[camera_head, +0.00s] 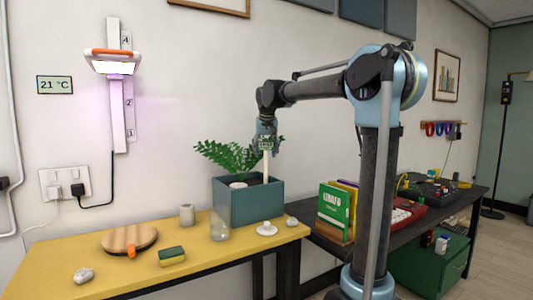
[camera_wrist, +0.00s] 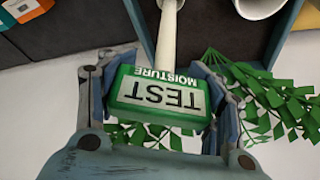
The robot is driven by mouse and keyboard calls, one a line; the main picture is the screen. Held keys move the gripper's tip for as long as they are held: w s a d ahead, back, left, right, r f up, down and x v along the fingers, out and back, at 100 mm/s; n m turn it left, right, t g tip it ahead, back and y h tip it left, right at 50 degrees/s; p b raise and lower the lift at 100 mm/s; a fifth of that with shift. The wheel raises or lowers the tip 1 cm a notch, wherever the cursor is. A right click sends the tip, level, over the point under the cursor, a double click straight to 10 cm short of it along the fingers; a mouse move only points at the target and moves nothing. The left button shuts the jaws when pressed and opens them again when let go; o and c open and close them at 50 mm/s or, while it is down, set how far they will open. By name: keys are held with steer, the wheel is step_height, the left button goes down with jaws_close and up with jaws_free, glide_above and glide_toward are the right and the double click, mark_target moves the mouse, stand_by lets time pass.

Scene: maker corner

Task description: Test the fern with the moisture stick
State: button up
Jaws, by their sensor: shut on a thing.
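My gripper (camera_head: 265,140) is shut on the green head of the moisture stick (camera_wrist: 158,98), which reads TEST MOISTURE. Its pale shaft (camera_wrist: 167,35) points down over the dark inside of the teal planter (camera_head: 240,208). In the head view the shaft (camera_head: 265,168) stands nearly upright at the planter's right part. I cannot tell whether its tip is in the soil. The fern (camera_head: 222,153) rises from the planter, left of my gripper; its leaves (camera_wrist: 285,100) also show in the wrist view, beside and behind the fingers.
The yellow table (camera_head: 205,260) holds a clear glass (camera_head: 220,228), a grey cup (camera_head: 187,214), a round wooden board (camera_head: 128,239), a sponge (camera_head: 172,256) and a small white dish (camera_head: 266,229). Green and yellow books (camera_head: 334,212) stand right of the planter. A lit lamp (camera_head: 113,64) hangs on the wall.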

mark_target(266, 165)
steer(key=shift+f, duration=3.25)
stand_by(0.4)
steer(key=o, duration=1.2)
steer(key=shift+o, duration=0.2)
steer(key=o, duration=0.3)
steer(key=shift+s, duration=0.1)
steer(key=shift+r, duration=0.15)
steer(key=shift+r, duration=4.35)
